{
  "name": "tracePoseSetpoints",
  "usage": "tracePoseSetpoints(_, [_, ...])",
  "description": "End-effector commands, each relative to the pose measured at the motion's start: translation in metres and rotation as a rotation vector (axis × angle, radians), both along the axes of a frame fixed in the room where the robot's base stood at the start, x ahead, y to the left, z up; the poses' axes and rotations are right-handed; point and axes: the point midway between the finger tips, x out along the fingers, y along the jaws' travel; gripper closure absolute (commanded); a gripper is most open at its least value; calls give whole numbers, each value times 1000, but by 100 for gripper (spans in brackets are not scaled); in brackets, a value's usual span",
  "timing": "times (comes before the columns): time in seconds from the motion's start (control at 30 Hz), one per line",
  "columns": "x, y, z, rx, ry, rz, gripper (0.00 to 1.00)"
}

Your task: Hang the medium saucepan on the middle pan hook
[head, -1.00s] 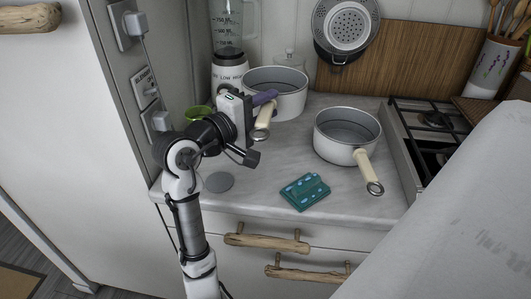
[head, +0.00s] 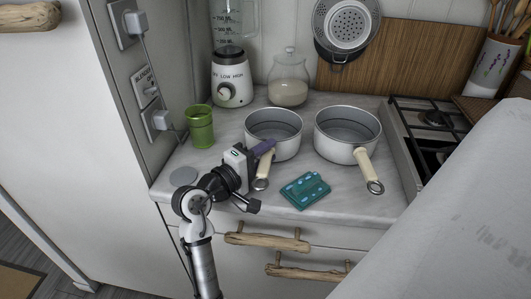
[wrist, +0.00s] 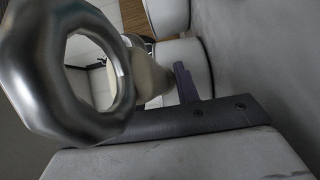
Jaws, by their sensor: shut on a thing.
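My gripper (head: 262,152) is shut on the cream handle (head: 264,165) of the left saucepan (head: 274,122), a white pot with a grey inside. This pan is upright at the counter, its handle pointing toward the front; whether its base touches the counter is unclear. A similar, slightly larger-looking saucepan (head: 347,127) stands to its right. In the wrist view the handle's metal ring (wrist: 112,112) looms large at left, with the cream handle (wrist: 149,76) behind it beside a purple finger (wrist: 186,84). No free pan hook is clearly visible.
A colander (head: 345,24) hangs on the back wall over a wooden board (head: 410,60). A teal sponge-like item (head: 305,190) lies in front. The stove (head: 433,118) is at right.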

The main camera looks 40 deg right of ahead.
Motion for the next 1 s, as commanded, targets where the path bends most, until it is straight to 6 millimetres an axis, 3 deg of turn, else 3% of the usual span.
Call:
tracePoseSetpoints(0.23, [0, 0, -1, -3, -2, 0, 100])
tracePoseSetpoints(0.27, [0, 0, -1, 0, 0, 0, 65])
tracePoseSetpoints(0.4, [0, 0, -1, 0, 0, 0, 47])
tracePoseSetpoints(0.73, [0, 1, 1, 0, -1, 1, 47])
tracePoseSetpoints(0.87, [0, 17, -1, 0, -1, 4, 47])
tracePoseSetpoints(1.0, [-2, 46, -3, 0, 0, 6, 47])
